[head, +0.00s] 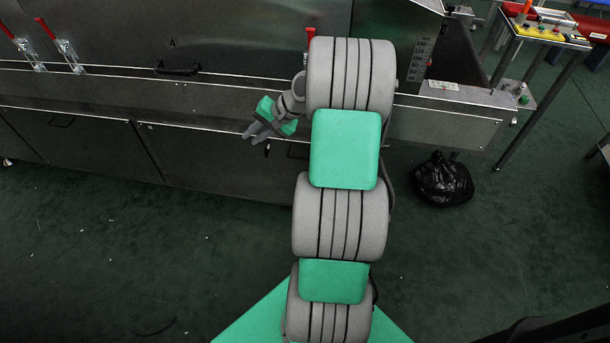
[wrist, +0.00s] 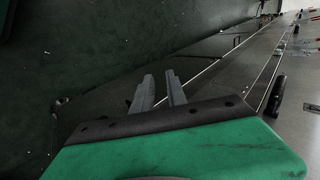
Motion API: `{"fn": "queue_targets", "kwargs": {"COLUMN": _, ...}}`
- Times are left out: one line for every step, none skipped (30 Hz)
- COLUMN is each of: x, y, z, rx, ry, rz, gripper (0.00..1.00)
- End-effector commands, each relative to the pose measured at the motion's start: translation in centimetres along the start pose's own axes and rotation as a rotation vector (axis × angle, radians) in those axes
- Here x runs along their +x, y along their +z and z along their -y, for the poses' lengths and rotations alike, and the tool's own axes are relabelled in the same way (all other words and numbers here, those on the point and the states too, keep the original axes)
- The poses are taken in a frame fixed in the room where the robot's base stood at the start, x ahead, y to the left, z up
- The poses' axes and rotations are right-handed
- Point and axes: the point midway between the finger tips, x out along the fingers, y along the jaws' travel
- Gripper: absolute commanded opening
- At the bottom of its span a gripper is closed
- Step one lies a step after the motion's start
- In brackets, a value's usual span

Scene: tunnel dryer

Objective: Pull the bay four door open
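The bay four door (head: 230,40) is the dark metal upper panel of the dryer, with a small mark that looks like a 4. It looks closed. Its black bar handle (head: 178,70) sits low on the panel. A black handle (wrist: 277,94) shows right of the fingers in the wrist view; it seems to be the same one. My gripper (head: 252,133) is in front of the dryer's lower panels, below and right of the handle, apart from it. In the wrist view my gripper (wrist: 160,78) has its two grey fingers apart with nothing between them.
Red-handled clamps (head: 66,52) stand along the dryer's ledge. Lower panels carry thin handles (head: 62,122). A black bag (head: 443,180) lies on the floor at right, near a control stand (head: 545,28). The green floor at left front is mostly clear.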

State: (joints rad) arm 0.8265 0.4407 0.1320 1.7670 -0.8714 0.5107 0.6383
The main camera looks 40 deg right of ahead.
Motion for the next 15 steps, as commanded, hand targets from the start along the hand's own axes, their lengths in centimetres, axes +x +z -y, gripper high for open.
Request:
{"fn": "queue_targets", "kwargs": {"x": 2.7, "y": -2.7, "z": -6.1, "rx": 0.128, "ry": -0.081, "rz": -0.015, "gripper": 0.18}}
{"fn": "queue_targets", "kwargs": {"x": 3.1, "y": -4.1, "z": -8.5, "rx": 0.198, "ry": -0.138, "rz": -0.026, "gripper": 0.18}}
{"fn": "queue_targets", "kwargs": {"x": 3.6, "y": -5.7, "z": -11.8, "rx": 0.290, "ry": -0.215, "rz": -0.040, "gripper": 0.18}}
{"fn": "queue_targets", "kwargs": {"x": 3.8, "y": -6.7, "z": -14.2, "rx": 0.355, "ry": -0.275, "rz": -0.049, "gripper": 0.18}}
{"fn": "queue_targets", "kwargs": {"x": 3.8, "y": -7.5, "z": -16.5, "rx": 0.418, "ry": -0.334, "rz": -0.058, "gripper": 0.18}}
{"fn": "queue_targets", "kwargs": {"x": 3.8, "y": -8.3, "z": -19.4, "rx": 0.491, "ry": -0.410, "rz": -0.070, "gripper": 0.18}}
{"fn": "queue_targets", "kwargs": {"x": 3.6, "y": -8.7, "z": -21.3, "rx": 0.540, "ry": -0.462, "rz": -0.078, "gripper": 0.18}}
{"fn": "queue_targets", "kwargs": {"x": 3.4, "y": -9.0, "z": -23.0, "rx": 0.584, "ry": -0.511, "rz": -0.085, "gripper": 0.18}}
{"fn": "queue_targets", "kwargs": {"x": 3.0, "y": -9.2, "z": -24.8, "rx": 0.629, "ry": -0.565, "rz": -0.091, "gripper": 0.18}}
{"fn": "queue_targets", "kwargs": {"x": 2.8, "y": -9.3, "z": -25.8, "rx": 0.657, "ry": -0.599, "rz": -0.095, "gripper": 0.18}}
{"fn": "queue_targets", "kwargs": {"x": 2.5, "y": -9.3, "z": -26.6, "rx": 0.676, "ry": -0.625, "rz": -0.097, "gripper": 0.18}}
{"fn": "queue_targets", "kwargs": {"x": 2.3, "y": -9.3, "z": -27.3, "rx": 0.696, "ry": -0.651, "rz": -0.099, "gripper": 0.18}}
{"fn": "queue_targets", "kwargs": {"x": 2.1, "y": -9.3, "z": -27.6, "rx": 0.705, "ry": -0.665, "rz": -0.100, "gripper": 0.18}}
{"fn": "queue_targets", "kwargs": {"x": 2.0, "y": -9.3, "z": -27.7, "rx": 0.712, "ry": -0.674, "rz": -0.101, "gripper": 0.18}}
{"fn": "queue_targets", "kwargs": {"x": 2.1, "y": -9.3, "z": -27.9, "rx": 0.718, "ry": -0.681, "rz": -0.101, "gripper": 0.18}}
